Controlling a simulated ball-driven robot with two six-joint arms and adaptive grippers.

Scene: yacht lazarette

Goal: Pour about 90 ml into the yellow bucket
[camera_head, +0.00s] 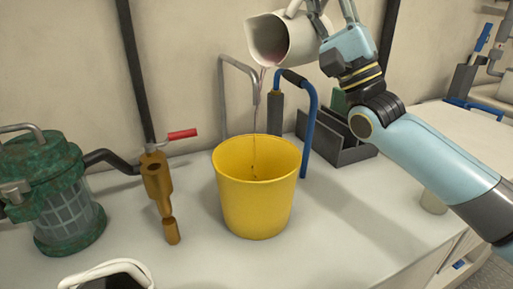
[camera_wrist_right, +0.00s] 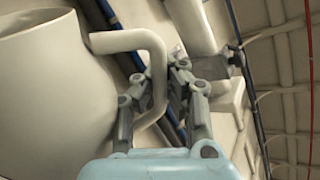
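The yellow bucket (camera_head: 258,200) stands upright on the white counter. A white pitcher (camera_head: 297,38) is tilted above it with its mouth to the left, and a thin dark stream falls from its lip into the bucket. My right gripper (camera_head: 328,22) is at the pitcher's handle, up and to the right of the bucket. In the right wrist view the gripper (camera_wrist_right: 160,85) has its fingers around the handle of the pitcher (camera_wrist_right: 50,85). The liquid inside the bucket is hidden by its wall. My left gripper is not in view.
A green strainer with a clear body (camera_head: 62,195) and a bronze valve with a red lever (camera_head: 160,190) stand left of the bucket. A blue-handled pump (camera_head: 309,120) and a grey rack (camera_head: 335,145) stand close behind it. The counter (camera_head: 330,235) is clear to the front right.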

